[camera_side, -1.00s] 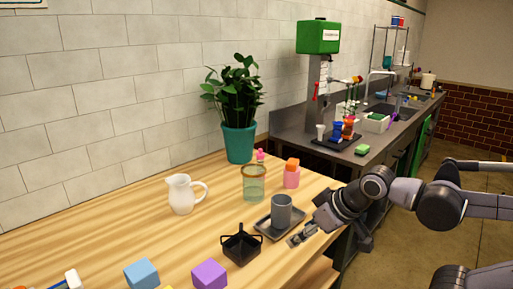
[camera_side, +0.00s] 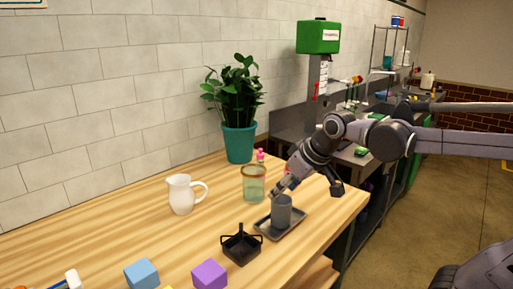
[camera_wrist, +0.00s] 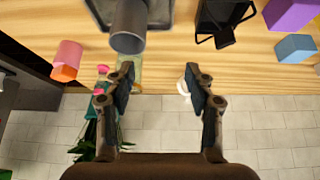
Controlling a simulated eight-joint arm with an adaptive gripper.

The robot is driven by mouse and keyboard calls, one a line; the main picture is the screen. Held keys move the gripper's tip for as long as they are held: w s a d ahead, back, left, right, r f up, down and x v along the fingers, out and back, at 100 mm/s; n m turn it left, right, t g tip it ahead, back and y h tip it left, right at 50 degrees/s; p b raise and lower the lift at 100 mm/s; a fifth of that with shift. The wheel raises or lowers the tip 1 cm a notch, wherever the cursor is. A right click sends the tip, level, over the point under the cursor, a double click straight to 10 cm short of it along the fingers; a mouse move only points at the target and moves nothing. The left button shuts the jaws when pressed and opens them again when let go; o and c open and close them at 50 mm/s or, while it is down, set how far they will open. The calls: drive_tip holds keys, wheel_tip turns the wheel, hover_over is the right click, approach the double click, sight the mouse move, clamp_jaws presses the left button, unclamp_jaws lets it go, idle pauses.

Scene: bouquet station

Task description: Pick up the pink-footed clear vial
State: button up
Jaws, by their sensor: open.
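A small item with pink parts (camera_side: 260,154) stands behind the clear, brown-rimmed jar (camera_side: 254,185); it seems to be the pink-footed vial, though its clear body is hard to make out. In the wrist view its pink parts (camera_wrist: 102,69) show just left of my left finger, near the plant. My gripper (camera_side: 278,188) is above the table, close to the grey cup and right of the jar. In the wrist view my gripper (camera_wrist: 160,75) has its fingers wide apart with nothing between them. The left finger partly covers the jar.
The grey cup (camera_side: 282,213) stands on a dark tray (camera_side: 266,231). A pink, orange-topped bottle (camera_wrist: 68,57) is mostly hidden by my arm in the side view. A white pitcher (camera_side: 181,195), black holder (camera_side: 241,246), potted plant (camera_side: 239,143) and blocks (camera_side: 209,274) stand around.

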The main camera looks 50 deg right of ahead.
drive_tip(key=w+d+r, duration=0.3)
drive_tip(key=w+d, duration=0.1)
drive_tip(key=w, duration=0.4)
drive_tip(key=m+g, duration=0.2)
hover_over(263, 154)
drive_tip(key=s, duration=0.2)
wheel_tip(263, 154, down, 5)
drive_tip(key=shift+h, duration=0.3)
drive_tip(key=x, duration=0.4)
drive_tip(key=shift+a+f, duration=0.25)
drive_tip(key=shift+f, duration=0.1)
drive_tip(key=shift+s+a+x, duration=0.1)
drive_tip(key=shift+x, duration=1.3)
drive_tip(key=shift+s+a+x, duration=0.1)
drive_tip(key=shift+a+x, duration=0.05)
drive_tip(key=shift+x, duration=1.25)
drive_tip(key=shift+f, duration=0.1)
drive_tip(key=shift+c, duration=0.3)
clamp_jaws()
